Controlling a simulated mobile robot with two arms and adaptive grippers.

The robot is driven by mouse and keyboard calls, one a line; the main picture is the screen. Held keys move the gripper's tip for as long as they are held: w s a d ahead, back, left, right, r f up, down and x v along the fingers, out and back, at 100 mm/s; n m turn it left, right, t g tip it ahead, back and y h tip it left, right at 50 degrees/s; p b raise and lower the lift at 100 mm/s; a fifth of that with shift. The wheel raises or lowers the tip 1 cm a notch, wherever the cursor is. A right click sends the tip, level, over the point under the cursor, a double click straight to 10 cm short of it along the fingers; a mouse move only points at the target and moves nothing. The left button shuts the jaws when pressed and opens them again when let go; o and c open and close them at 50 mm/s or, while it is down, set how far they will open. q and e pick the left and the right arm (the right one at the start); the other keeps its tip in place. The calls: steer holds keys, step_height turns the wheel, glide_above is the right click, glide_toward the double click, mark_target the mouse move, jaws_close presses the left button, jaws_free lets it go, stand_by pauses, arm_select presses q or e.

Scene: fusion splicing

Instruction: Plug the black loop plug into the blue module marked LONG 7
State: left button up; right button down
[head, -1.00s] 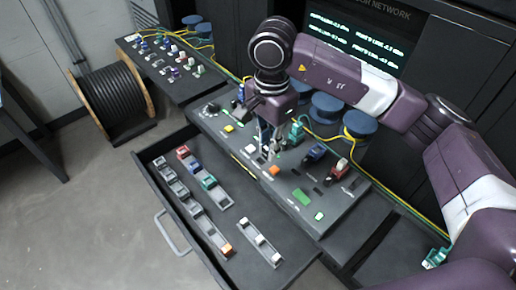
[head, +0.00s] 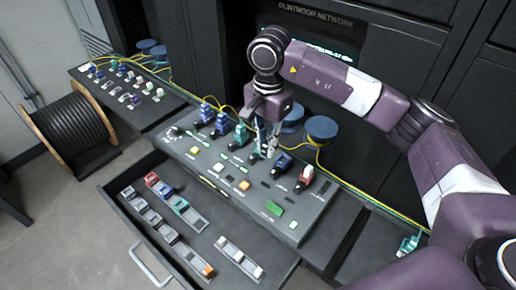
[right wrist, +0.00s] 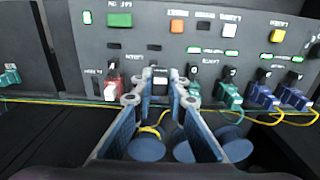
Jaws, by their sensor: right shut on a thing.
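My right gripper (head: 268,153) is over the back row of the sloped panel, between a teal module (head: 241,136) and a blue module (head: 283,163). In the right wrist view its fingertips (right wrist: 160,84) are closed around a small dark piece with a pale patch, which I take as the black loop plug (right wrist: 160,76). The fingers hide much of it, and I cannot tell whether it touches a module. Two other blue modules (head: 206,113) (head: 222,123) stand further left. The module labels are too small to read surely. My left gripper is not in view.
A red module (head: 305,176) stands right of the near blue one. Yellow fibres and blue spools (head: 321,128) lie behind the panel. An open drawer (head: 118,205) in front holds several small modules. A cable reel (head: 70,125) stands at left.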

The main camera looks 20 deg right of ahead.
steer(key=d+f+b, duration=0.1)
steer(key=d, duration=0.1)
steer(key=w+d+f+b, duration=0.1)
steer(key=d, duration=0.1)
steer(key=w+d+f, duration=0.1)
steer(key=d, duration=0.1)
steer(key=shift+w+d+f+b, duration=0.15)
steer(key=shift+d+f+b, duration=0.15)
steer(key=shift+d+b, duration=0.1)
steer(key=shift+f+b, duration=1.1)
steer(key=shift+f, duration=0.25)
steer(key=shift+b, duration=0.45)
stand_by(0.6)
steer(key=shift+f+b, duration=0.4)
steer(key=shift+f, duration=0.15)
steer(key=c, duration=1.8)
jaws_free()
